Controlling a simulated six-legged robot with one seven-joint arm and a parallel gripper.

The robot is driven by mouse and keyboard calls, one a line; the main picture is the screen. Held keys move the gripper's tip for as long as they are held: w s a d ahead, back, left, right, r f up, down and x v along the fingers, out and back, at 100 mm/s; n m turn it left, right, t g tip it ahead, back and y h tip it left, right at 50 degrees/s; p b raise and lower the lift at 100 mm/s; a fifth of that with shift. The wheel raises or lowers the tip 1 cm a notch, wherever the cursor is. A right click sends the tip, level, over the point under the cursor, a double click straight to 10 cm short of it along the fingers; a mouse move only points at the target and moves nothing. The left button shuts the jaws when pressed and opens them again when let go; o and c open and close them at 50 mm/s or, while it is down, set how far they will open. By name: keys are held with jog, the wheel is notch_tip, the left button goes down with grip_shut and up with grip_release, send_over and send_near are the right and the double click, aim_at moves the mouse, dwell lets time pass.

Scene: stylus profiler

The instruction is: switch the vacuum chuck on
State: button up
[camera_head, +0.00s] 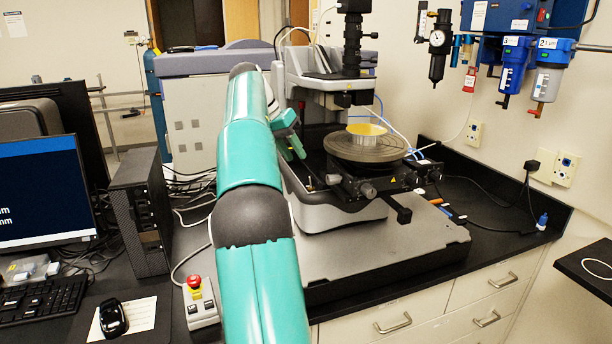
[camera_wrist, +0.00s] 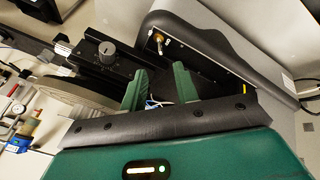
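The stylus profiler (camera_head: 335,215) stands on a grey slab, with its round grey chuck stage (camera_head: 362,150) under the optics. A silver dish with a yellow inside rests on the stage. In the wrist view, a small brass toggle-like lever (camera_wrist: 158,38) sticks out of a black panel on the profiler's base; its on or off position is not clear, and I see no label. My gripper (camera_wrist: 160,76) is open and empty, its two green fingers apart and pointing toward that panel. The lever lies beyond the fingertips, apart from them. In the head view my gripper (camera_head: 293,153) is left of the stage.
A black knob (camera_wrist: 106,50) sits beside the panel, left of the lever. The profiler's grey curved housing (camera_wrist: 215,40) borders the panel. Regulators and filters (camera_head: 512,65) hang on the right wall.

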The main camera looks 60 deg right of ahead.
aim_at(310, 181)
jog(key=x, duration=0.8)
jog(key=shift+s+f, duration=0.1)
jog(key=shift+f, duration=0.2)
grip_shut()
